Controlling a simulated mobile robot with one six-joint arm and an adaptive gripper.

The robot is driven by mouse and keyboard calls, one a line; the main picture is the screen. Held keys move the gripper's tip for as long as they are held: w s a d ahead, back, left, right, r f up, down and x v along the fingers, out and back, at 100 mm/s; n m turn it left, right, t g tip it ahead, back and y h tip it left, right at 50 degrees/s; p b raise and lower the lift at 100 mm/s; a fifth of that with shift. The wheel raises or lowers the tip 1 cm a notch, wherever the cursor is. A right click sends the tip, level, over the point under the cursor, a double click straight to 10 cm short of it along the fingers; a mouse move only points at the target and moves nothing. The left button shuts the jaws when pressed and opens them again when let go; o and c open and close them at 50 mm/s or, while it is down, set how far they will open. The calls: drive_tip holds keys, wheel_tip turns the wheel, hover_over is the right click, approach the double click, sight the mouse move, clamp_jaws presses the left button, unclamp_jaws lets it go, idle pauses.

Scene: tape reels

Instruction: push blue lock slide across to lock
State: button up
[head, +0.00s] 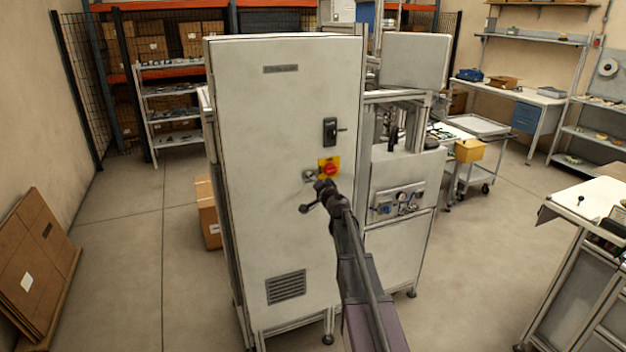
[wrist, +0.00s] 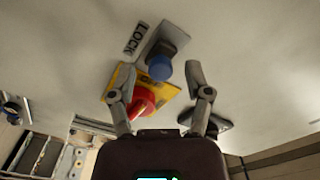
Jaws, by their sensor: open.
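In the wrist view a blue lock slide (wrist: 160,67) sits on a grey plate (wrist: 172,43), at the end near a yellow plate (wrist: 122,82) with a red knob (wrist: 144,98). A LOCK label (wrist: 136,39) is on the plate's left side. My gripper (wrist: 160,72) is open and empty. Its fingers reach toward the panel, one on each side of the blue slide in the picture; I cannot tell whether they touch anything. In the head view my gripper (head: 315,198) is just below the red knob (head: 330,170); the blue slide cannot be made out there.
The white cabinet (head: 270,120) carries a black handle (head: 330,131) above the knob and a vent (head: 286,287) low down. A lower unit with gauges (head: 398,202) adjoins it on the right. A cardboard box (head: 208,212) stands behind its left side. The floor to the left is largely clear.

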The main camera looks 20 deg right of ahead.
sight(317, 173)
drive_tip(key=shift+w, duration=0.6)
clamp_jaws()
drive_tip(key=shift+d, duration=1.25)
drive_tip(key=shift+c, duration=0.8)
unclamp_jaws()
drive_tip(key=shift+r, duration=0.1)
drive_tip(key=shift+o, duration=0.8)
drive_tip(key=shift+w+d, duration=0.1)
